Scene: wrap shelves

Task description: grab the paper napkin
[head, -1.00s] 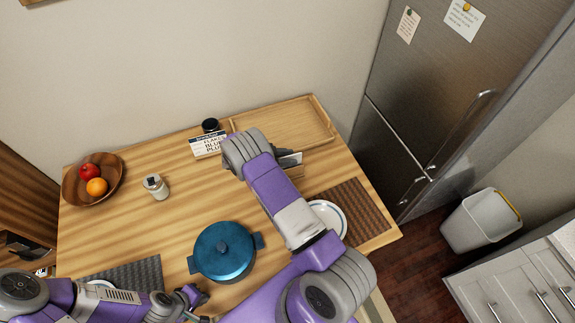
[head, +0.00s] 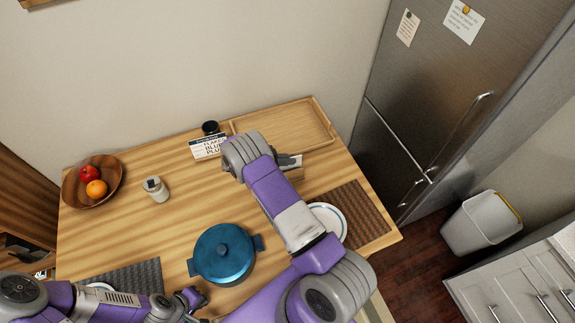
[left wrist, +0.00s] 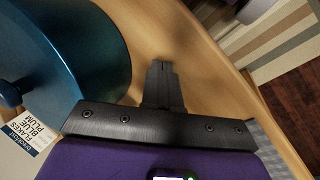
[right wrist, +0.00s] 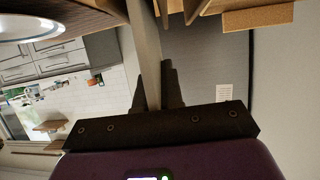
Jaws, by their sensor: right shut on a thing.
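My right gripper (right wrist: 162,85) is shut on a pale, thin strip (right wrist: 146,45), seen nearly edge-on in the right wrist view, which looks like the paper napkin. In the head view a small whitish piece (head: 291,160) shows beside my right wrist, in front of the wooden tray; my arm hides much of this spot. My left gripper (left wrist: 163,85) is shut and empty, near the blue pot (left wrist: 80,60). It also shows at the table's front in the head view (head: 196,299).
The blue pot (head: 223,253) stands between my arms. A plate (head: 329,218) lies on a brown mat (head: 365,215) at the right. A wooden tray (head: 318,112), a cereal box (head: 206,147), a jar (head: 156,189) and a fruit bowl (head: 73,188) stand further back. The table's middle left is clear.

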